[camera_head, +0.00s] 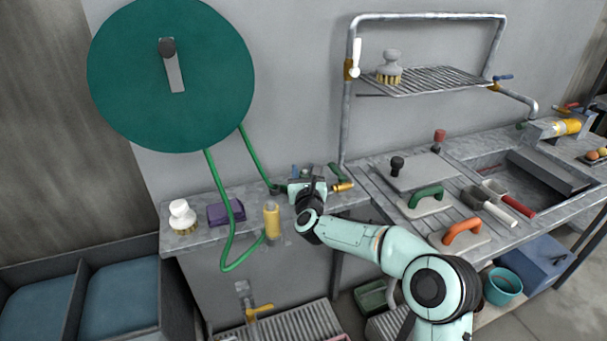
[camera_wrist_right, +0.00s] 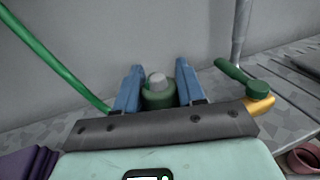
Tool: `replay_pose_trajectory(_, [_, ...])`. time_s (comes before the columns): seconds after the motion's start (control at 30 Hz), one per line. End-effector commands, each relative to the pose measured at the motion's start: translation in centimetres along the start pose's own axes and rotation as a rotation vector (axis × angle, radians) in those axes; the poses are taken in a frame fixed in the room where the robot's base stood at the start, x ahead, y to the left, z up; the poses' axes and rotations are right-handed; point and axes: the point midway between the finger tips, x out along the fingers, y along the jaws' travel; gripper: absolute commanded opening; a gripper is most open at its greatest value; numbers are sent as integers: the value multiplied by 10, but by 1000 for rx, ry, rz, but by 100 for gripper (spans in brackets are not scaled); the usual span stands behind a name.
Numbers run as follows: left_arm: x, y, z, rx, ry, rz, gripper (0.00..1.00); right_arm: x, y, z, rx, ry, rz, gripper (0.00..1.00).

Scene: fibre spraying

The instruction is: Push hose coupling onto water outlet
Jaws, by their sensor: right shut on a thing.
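My right gripper (camera_head: 303,183) is above the worktop by the wall. In the right wrist view its two blue fingers (camera_wrist_right: 158,88) stand on either side of a green coupling with a grey end (camera_wrist_right: 159,92), and it is shut on it. The green hose (camera_wrist_right: 58,57) comes down from the upper left and passes behind the left finger. A brass fitting (camera_head: 342,187) with a green lever is just right of the gripper; it also shows in the wrist view (camera_wrist_right: 260,104). It looks like the water outlet. My left gripper is out of view.
A green hose reel (camera_head: 170,75) is on the wall. A lower brass tap (camera_head: 260,311) sits above a grate.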

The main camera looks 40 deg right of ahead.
Motion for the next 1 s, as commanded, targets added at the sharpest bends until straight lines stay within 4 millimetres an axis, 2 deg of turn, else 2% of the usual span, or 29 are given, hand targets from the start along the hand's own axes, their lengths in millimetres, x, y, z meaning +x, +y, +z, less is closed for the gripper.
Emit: replay_pose_trajectory(1.0, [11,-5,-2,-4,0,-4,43,0,0,-2,-1,-1,-1,7])
